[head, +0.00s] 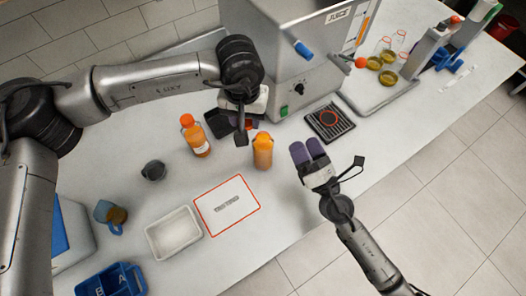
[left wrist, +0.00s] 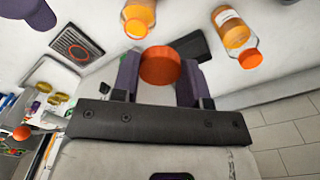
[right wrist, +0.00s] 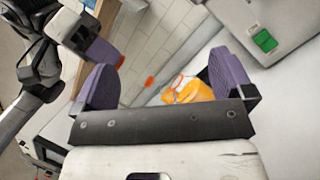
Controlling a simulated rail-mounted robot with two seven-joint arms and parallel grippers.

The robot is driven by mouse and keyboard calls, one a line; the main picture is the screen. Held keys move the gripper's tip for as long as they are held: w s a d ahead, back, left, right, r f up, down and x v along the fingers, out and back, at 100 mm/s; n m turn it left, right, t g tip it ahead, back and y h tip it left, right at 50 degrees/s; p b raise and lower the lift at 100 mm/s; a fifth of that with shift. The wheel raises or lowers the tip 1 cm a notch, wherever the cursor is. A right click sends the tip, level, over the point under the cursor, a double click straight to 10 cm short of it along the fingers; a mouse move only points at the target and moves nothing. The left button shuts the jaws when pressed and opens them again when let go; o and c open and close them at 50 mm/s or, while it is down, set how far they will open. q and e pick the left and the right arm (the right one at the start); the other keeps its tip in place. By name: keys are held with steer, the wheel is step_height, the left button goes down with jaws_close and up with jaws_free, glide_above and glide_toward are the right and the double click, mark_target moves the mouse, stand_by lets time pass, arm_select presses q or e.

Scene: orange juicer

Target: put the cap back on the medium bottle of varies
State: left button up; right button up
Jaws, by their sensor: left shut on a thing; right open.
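My left gripper (head: 246,124) is shut on an orange cap (left wrist: 160,66), held in the air between its purple fingers. The uncapped orange juice bottle (head: 263,152) stands upright on the counter, just in front of and to the right of the cap in the head view. Its open neck shows in the left wrist view (left wrist: 136,28), close to the cap but apart. A second bottle (head: 196,137) with an orange cap stands further left; it also shows in the left wrist view (left wrist: 233,30). My right gripper (head: 309,152) is open and empty, right of the uncapped bottle.
A red-edged label mat (head: 213,216), a white tray (head: 150,241), a dark cup (head: 154,170) and a blue crate (head: 90,285) lie to the left. The juicer (head: 258,78) with its black drip tray (head: 345,133) stands behind.

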mark_target(263, 150)
arm_select(q)
steer(key=d, duration=0.1)
steer(key=w+d+f, duration=0.1)
steer(key=w+d, duration=0.1)
steer(key=shift+d+f, duration=0.3)
steer(key=shift+w+d+f+m, duration=0.15)
steer(key=shift+d+m, duration=0.05)
steer(key=shift+m, duration=0.1)
arm_select(e)
steer(key=w+a+f+n+g+y, duration=0.1)
steer(key=a+f+n+g+y, duration=0.3)
steer(key=n, duration=1)
steer(key=a+g, duration=0.1)
steer(key=g, duration=0.2)
steer(key=shift+w+f+g+y, duration=0.15)
steer(key=shift+g+y, duration=0.15)
steer(key=shift+g, duration=0.1)
steer(key=shift+f, duration=0.1)
